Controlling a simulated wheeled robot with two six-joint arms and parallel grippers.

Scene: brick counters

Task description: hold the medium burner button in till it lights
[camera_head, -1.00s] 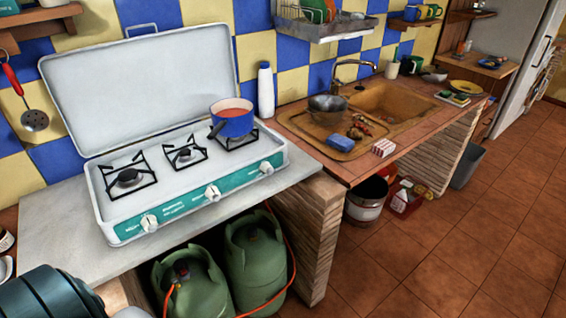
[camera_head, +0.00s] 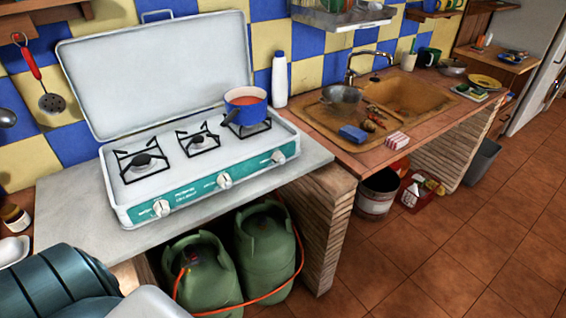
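The white camping stove stands on the grey counter with its lid (camera_head: 155,75) raised. Its green front panel (camera_head: 193,193) carries three white knobs: a left knob (camera_head: 161,208), a middle knob (camera_head: 224,181) and a right knob (camera_head: 278,158). Behind them are a left burner (camera_head: 142,160), a middle burner (camera_head: 198,140) and a right burner under a blue pot (camera_head: 246,105) with orange-red contents. I cannot tell which knob is the medium burner's button, and no separate button can be made out. No flame shows at any burner. Neither of my grippers is in view.
Two green gas bottles (camera_head: 263,250) with an orange hose stand under the grey counter (camera_head: 75,215). A white bottle (camera_head: 280,80) stands right of the stove, before the sink (camera_head: 405,95). A dark teal ribbed object (camera_head: 55,285) fills the lower left. Tiled floor is clear at right.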

